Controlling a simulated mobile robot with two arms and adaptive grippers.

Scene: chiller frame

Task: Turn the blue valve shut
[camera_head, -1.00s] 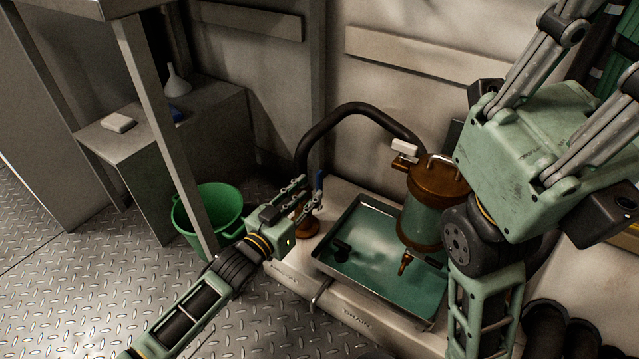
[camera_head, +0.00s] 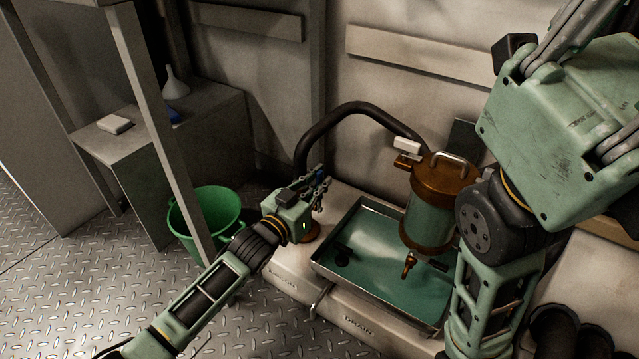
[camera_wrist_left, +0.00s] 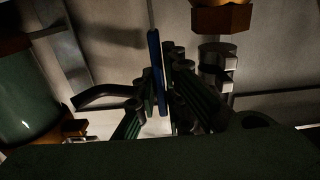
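The blue valve handle (camera_wrist_left: 157,70) shows in the left wrist view as a thin upright blue lever between the two finger sets of my left gripper (camera_wrist_left: 160,85). The fingers stand close on either side; I cannot tell whether they press on it. In the head view my left gripper (camera_head: 320,190) is at the left end of the grey bench, above the brown valve base (camera_head: 312,233), and mostly hides the handle. My right arm comes in from the right; its gripper is outside the picture.
A metal tray (camera_head: 325,262) with greenish liquid lies right of my left gripper. A brown-capped glass canister (camera_head: 428,215) with a tap stands over it. A black hose (camera_head: 345,113) arches behind. A green bucket (camera_head: 222,200) stands on the floor left, beside a grey post (camera_head: 160,120).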

